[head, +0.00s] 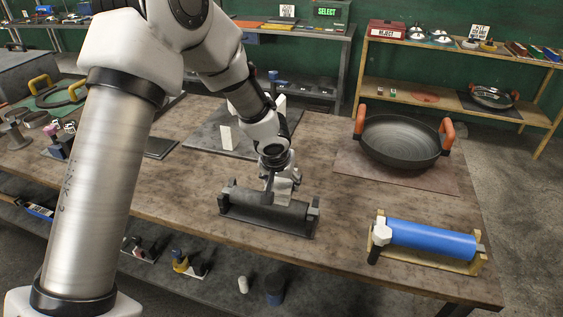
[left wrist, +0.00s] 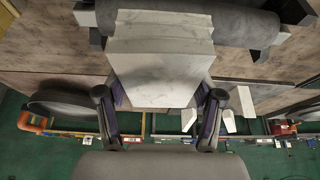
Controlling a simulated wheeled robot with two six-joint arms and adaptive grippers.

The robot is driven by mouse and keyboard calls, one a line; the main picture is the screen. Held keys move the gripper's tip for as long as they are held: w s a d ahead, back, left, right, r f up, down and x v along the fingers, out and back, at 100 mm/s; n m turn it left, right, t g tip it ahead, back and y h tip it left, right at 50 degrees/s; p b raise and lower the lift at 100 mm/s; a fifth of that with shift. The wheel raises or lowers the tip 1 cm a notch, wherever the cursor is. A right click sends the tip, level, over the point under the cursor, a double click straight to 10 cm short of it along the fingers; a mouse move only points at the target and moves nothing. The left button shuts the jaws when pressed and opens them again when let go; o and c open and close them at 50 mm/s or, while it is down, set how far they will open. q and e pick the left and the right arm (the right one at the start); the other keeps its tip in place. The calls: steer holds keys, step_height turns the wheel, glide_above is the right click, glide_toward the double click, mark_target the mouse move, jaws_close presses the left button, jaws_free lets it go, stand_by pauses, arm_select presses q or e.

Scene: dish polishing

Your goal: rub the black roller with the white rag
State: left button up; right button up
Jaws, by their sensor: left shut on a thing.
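The black roller (head: 268,207) lies level in its dark stand near the middle of the table; it shows along the top of the left wrist view (left wrist: 245,25). My left gripper (head: 280,178) is just above and behind the roller, pointing down. It is shut on the white rag (left wrist: 160,60), a pale, grey-veined, block-like piece between its two fingers. The rag's far end overlaps the roller in the left wrist view; I cannot tell whether they touch. In the head view little of the rag (head: 287,192) shows behind my gripper. My right gripper is not in view.
A blue roller (head: 432,239) on a wooden stand is at the front right. A black pan (head: 402,142) with orange handles sits behind it on a brown mat. A white upright block (head: 225,138) stands on a dark board at the back. Bare table lies between the two rollers.

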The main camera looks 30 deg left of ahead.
arm_select(q)
steer(key=shift+r+p, duration=0.35)
steer(key=shift+r, duration=0.35)
steer(key=shift+w+d+r+p, duration=0.1)
steer(key=shift+d+r+p, duration=0.05)
steer(key=shift+r+p, duration=0.4)
steer(key=shift+w+d+r+p, duration=0.1)
steer(key=shift+r+p, duration=0.35)
steer(key=shift+r, duration=0.1)
steer(key=shift+s+a+r+p, duration=0.15)
steer(key=shift+a+r+p, duration=0.05)
steer(key=shift+r+p, duration=0.15)
steer(key=shift+d, duration=0.1)
